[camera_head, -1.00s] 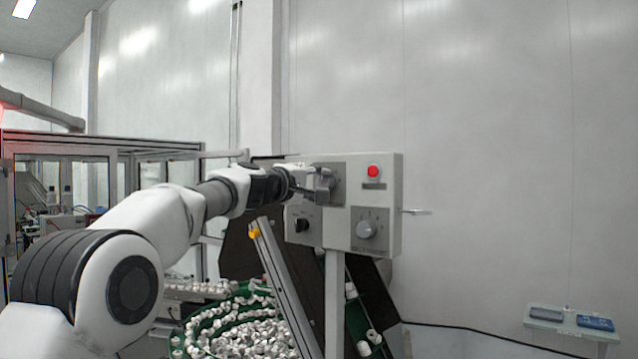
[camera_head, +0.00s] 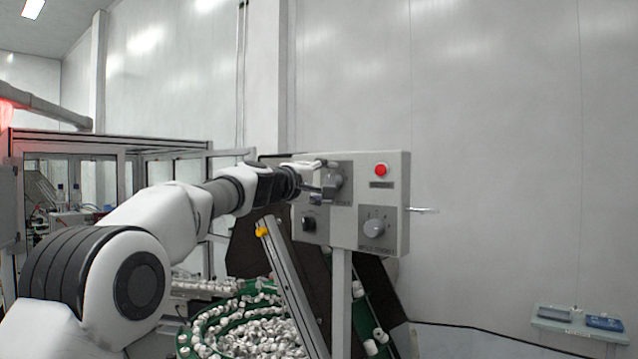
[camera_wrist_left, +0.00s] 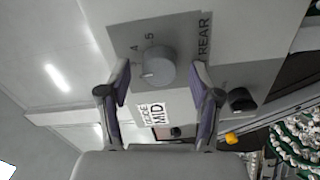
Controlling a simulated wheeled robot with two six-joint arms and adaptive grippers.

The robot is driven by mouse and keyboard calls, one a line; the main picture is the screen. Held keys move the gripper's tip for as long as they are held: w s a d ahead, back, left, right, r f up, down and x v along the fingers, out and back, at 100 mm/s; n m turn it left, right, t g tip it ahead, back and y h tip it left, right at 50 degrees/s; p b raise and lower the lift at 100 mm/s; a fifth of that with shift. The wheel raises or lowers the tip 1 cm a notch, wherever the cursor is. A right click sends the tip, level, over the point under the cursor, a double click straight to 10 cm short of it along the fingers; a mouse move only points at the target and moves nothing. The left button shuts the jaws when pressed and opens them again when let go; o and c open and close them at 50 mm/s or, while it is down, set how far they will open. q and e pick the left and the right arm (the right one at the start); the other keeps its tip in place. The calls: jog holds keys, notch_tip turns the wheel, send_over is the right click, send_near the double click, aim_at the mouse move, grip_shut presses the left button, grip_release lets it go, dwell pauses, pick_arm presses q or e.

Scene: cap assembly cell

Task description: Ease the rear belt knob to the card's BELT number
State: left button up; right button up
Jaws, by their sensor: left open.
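The rear belt knob (camera_wrist_left: 158,67) is a round grey dial on a grey plate lettered REAR, with the numbers 4 and 5 beside it. A pale mark on it points to the lower left in the left wrist view. My left gripper (camera_wrist_left: 160,74) is open, one finger on each side of the knob with gaps between. In the head view my left gripper (camera_head: 324,182) is at the panel's upper-left dial and partly covers it. A white label (camera_wrist_left: 153,113) reads MID below a less clear word. I see no BELT number. My right gripper is out of view.
The control panel (camera_head: 400,200) also carries a red button (camera_head: 381,170), a black switch (camera_head: 309,224) and a lower-right dial (camera_head: 376,228). A green bowl (camera_head: 195,335) of white caps lies below.

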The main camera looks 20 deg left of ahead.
pick_arm(q)
jog(key=v, duration=1.1)
jog(key=shift+s, duration=0.35)
jog(key=shift+a, duration=0.15)
